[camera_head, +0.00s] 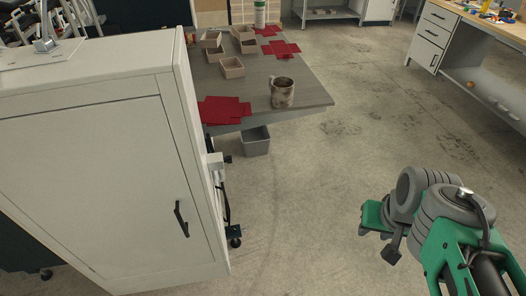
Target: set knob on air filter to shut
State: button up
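I cannot clearly make out the air filter or its knob. A small pale fitting (215,166) with a dark hose below it sticks out from the right side of the machine by the cabinet; I cannot tell if it is the air filter. My gripper (378,232) is at the lower right, over open floor, well apart from the cabinet and the fitting. It is small and partly hidden by my grey and green arm links. I cannot see whether its fingers are open or shut, and I see nothing held.
A white cabinet (90,190) with a black handle fills the left. Behind it, a grey table (305,98) bears a mug (283,92), red sheets (222,110) and small boxes (232,68). A grey bin (255,141) stands below. The floor between my arm and the cabinet is clear.

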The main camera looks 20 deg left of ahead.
aim_at(228, 159)
jog(key=i, duration=0.95)
jog(key=u, duration=1.9)
